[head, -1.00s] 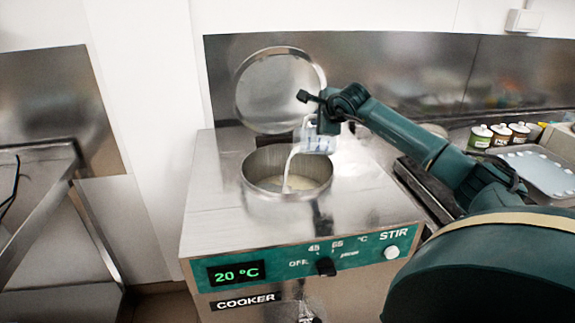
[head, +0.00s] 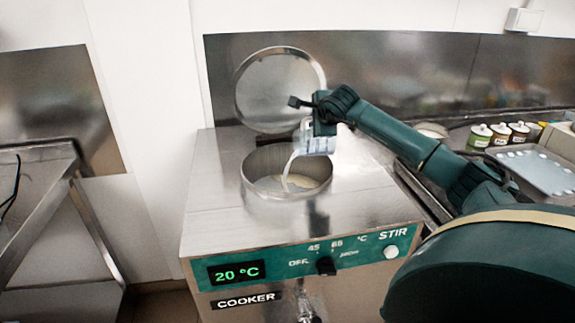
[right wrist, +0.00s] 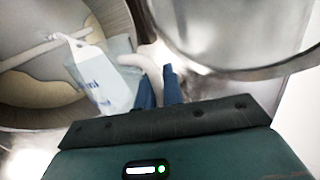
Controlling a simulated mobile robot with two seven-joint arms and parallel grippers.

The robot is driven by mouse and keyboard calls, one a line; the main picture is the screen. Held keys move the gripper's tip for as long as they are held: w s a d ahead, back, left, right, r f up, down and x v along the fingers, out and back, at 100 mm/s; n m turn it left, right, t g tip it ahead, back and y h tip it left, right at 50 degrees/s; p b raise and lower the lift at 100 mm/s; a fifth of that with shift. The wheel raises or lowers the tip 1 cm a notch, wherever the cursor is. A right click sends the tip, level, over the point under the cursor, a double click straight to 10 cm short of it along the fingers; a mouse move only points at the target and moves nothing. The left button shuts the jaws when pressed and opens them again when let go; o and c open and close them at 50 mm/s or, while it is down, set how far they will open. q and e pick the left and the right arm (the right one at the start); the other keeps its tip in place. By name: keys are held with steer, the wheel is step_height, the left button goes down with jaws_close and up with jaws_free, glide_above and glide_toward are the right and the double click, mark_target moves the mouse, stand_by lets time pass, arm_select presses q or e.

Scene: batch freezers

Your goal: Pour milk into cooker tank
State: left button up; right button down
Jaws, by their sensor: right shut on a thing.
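The cooker (head: 215,205) has a round tank (head: 256,184) in its top, with its lid (head: 262,92) standing open behind it. The front panel reads 20 °C. My right gripper (head: 318,128) is shut on a milk jug (head: 318,146), tilted over the right rim of the tank. A white stream (head: 286,172) runs from the jug into the tank, and pale liquid lies at the bottom. In the right wrist view the jug (right wrist: 108,88) is left of the fingers (right wrist: 160,88), above the tank opening. My left gripper is not in view.
Several small labelled tubs (head: 500,134) and a grey tray (head: 540,168) are on the counter at the right. A metal table (head: 35,190) stands at the left. The cooker top left of the tank is bare.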

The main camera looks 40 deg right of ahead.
steer(key=shift+w+a+n+h, duration=0.2)
steer(key=shift+a+n+h, duration=0.1)
steer(key=shift+a, duration=0.15)
